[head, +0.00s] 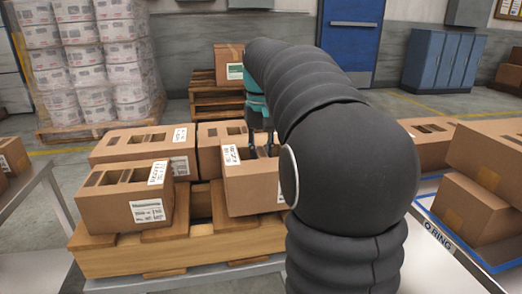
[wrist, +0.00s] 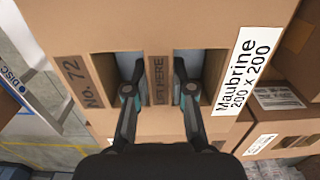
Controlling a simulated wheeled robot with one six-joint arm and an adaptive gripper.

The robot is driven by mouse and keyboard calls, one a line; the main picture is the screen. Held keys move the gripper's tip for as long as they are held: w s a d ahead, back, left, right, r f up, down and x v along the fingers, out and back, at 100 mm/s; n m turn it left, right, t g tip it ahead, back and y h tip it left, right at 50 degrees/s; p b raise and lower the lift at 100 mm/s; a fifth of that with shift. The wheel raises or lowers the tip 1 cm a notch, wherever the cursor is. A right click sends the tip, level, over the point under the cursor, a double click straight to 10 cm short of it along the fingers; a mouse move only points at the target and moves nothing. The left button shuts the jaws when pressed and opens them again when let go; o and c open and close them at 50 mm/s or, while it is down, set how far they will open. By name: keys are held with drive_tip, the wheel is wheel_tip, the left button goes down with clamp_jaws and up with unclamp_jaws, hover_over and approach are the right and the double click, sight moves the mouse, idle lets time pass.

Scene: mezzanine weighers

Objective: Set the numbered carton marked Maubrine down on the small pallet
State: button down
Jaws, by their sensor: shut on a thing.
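My gripper (wrist: 160,92) is shut on the carton marked Maubrine (wrist: 210,30). Its fingers go into two slots and pinch the "LIFT HERE" strip between them. The brown carton carries "NO. 72" and a white label reading "Maubrine 200 x 200". In the head view the held carton (head: 250,190) is at the right part of the small wooden pallet (head: 180,255), beside other cartons. I cannot tell whether its underside touches the pallet. My arm hides its right side.
Slotted cartons (head: 122,203) stand on the pallet's left and back (head: 120,150). A wrapped stack (head: 90,60) and stacked pallets (head: 215,100) with a carton (head: 227,60) are behind.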

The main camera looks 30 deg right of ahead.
drive_tip(key=shift+f+b, duration=0.5)
drive_tip(key=shift+f, duration=0.55)
drive_tip(key=shift+f, duration=0.25)
drive_tip(key=c, duration=0.9)
unclamp_jaws()
wheel_tip(320, 180, up, 11)
drive_tip(key=shift+r, duration=0.5)
